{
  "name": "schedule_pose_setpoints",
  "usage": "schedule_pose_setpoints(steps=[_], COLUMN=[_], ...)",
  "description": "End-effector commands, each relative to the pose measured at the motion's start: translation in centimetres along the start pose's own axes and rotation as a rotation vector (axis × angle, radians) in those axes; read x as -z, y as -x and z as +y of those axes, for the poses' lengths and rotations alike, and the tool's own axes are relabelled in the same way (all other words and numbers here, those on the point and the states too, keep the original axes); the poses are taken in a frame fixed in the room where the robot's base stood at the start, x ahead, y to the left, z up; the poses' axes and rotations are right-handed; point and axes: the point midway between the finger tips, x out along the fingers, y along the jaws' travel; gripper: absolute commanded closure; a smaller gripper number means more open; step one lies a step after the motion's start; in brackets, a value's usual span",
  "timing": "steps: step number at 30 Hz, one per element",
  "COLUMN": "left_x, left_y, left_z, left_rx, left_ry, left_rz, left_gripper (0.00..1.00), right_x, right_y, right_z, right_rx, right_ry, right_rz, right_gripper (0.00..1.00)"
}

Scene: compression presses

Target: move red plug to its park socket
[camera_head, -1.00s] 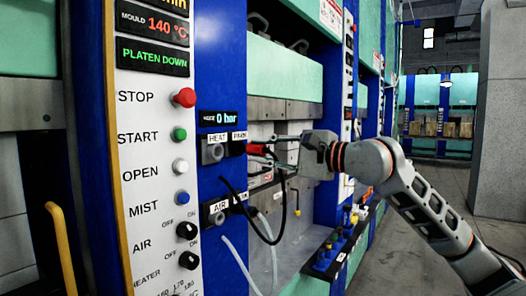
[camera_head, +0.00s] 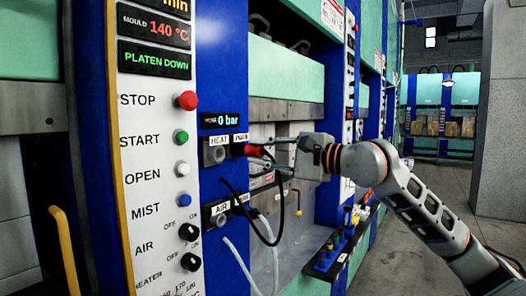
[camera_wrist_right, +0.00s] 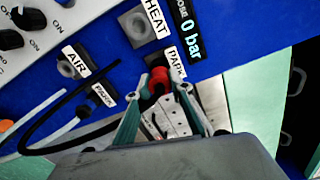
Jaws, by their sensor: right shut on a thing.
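The red plug (camera_head: 254,150) is at the PARK socket (camera_head: 238,149) in the upper row of the blue press column, beside the HEAT socket (camera_head: 215,153). My right gripper (camera_head: 267,153) reaches in from the right and is shut on the plug. In the right wrist view the plug (camera_wrist_right: 157,82) sits between the two fingertips (camera_wrist_right: 156,92), its front end at the dark socket below the PARK label (camera_wrist_right: 173,60). How deep it sits in the socket is hidden. My left gripper is not in view.
The lower row holds the AIR socket (camera_head: 218,217) and its own PARK socket; a black hose (camera_head: 235,205) loops below the gripper. The button panel (camera_head: 155,160) stands left. A tray with blue and yellow fittings (camera_head: 330,252) is lower right. Floor at right is clear.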

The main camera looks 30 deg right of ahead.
Motion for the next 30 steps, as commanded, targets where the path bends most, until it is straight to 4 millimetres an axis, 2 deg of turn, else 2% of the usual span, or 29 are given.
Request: schedule_pose_setpoints(steps=[26,27,29,30], left_x=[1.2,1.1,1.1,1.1], left_y=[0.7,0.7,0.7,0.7], left_z=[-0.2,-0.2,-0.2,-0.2], left_rx=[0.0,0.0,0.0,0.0], left_ry=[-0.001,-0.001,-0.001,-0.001], left_rz=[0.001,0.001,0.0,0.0], left_gripper=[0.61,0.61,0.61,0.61], right_x=[0.0,0.0,0.0,0.0], right_y=[-2.0,-1.9,-1.9,-1.9], right_z=[-0.1,-0.1,-0.1,0.0], right_rx=[0.001,0.001,0.001,0.001], right_ry=[0.001,0.001,0.001,0.001], right_rz=[0.0,0.0,0.0,0.0], right_gripper=[1.0,0.71,0.6,0.6])
